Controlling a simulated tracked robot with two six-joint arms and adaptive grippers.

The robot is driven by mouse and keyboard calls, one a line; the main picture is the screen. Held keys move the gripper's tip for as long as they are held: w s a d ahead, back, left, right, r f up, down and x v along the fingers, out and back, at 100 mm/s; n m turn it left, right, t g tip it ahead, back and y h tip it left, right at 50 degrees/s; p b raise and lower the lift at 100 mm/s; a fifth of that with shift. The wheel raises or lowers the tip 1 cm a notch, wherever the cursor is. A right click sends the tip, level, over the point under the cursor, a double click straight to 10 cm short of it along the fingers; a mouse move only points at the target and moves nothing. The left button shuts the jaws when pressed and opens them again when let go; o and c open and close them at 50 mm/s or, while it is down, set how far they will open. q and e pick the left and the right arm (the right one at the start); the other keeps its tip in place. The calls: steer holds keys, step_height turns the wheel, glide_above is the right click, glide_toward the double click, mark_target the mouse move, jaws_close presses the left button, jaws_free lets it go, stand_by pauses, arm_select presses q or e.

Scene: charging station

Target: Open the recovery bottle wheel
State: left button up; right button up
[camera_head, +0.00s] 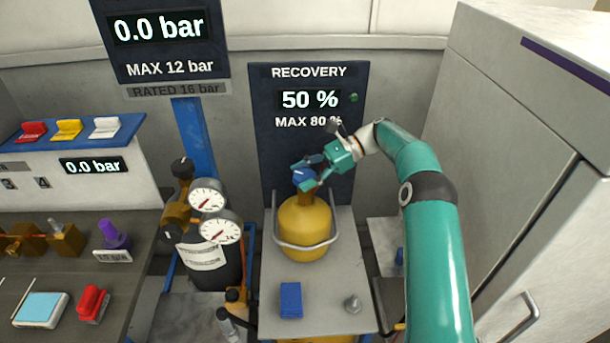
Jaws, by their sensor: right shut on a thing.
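The recovery bottle (304,228) is a yellow cylinder with a grey carrying frame around it. It stands upright on a grey stand in the middle of the view. Its blue wheel (304,177) sits on top of the neck. My right gripper (308,172) comes in from the right on a teal arm. Its fingers are shut on the blue wheel and partly cover it. My left gripper is not in view.
A recovery panel (307,100) behind the bottle reads 50 %, MAX 80 %. Two round gauges (207,197) stand close to the left. A large grey cabinet (500,130) bounds the right.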

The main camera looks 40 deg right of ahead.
mark_target(304, 174)
stand_by(0.4)
steer(key=o, duration=1.2)
steer(key=shift+c, duration=0.2)
step_height(304, 174, up, 10)
steer(key=shift+f, duration=0.1)
